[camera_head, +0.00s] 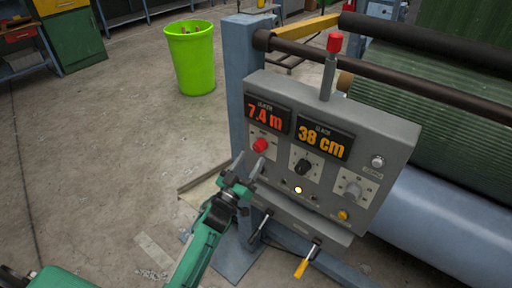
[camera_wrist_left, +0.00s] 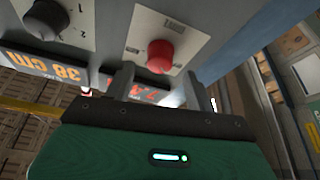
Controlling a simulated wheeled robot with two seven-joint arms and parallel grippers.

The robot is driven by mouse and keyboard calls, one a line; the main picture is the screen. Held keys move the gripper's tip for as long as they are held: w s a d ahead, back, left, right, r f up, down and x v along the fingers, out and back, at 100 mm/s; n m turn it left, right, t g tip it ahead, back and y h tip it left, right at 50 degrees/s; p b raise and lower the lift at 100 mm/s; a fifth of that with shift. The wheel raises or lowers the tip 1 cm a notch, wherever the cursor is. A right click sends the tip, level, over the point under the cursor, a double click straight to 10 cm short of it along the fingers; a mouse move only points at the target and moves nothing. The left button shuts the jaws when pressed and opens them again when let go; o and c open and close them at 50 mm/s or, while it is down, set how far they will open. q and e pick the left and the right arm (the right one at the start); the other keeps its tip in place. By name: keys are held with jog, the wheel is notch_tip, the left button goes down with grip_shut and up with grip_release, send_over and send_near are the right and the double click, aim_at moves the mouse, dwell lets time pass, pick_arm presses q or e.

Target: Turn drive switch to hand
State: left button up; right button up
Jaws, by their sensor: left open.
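A grey control panel (camera_head: 395,150) stands in the middle of the head view, tilted toward me. A red knob (camera_head: 260,145) sits on a pale plate at its left, under the display. A black rotary knob (camera_head: 303,167) is to its right, and a grey knob (camera_head: 353,190) is further right. Their labels are too small to tell which is the drive switch. My left gripper (camera_head: 248,165) is open and empty, just below the red knob. In the left wrist view, the red knob (camera_wrist_left: 160,55) is beyond the fingers (camera_wrist_left: 160,88), and the black knob (camera_wrist_left: 45,18) is upper left.
Two displays (camera_head: 323,139) read 7.4 m and 38 cm. A red-topped post (camera_head: 334,42) rises above the panel. Levers (camera_head: 306,260) stick out below it. Rollers with green turf (camera_head: 440,80) lie behind. A lime bin (camera_head: 190,58) stands on open floor.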

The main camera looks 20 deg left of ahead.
aim_at(257, 151)
pick_arm(q)
jog(key=shift+p+x, duration=0.45)
jog(key=shift+x, duration=1.75)
jog(key=c, duration=1)
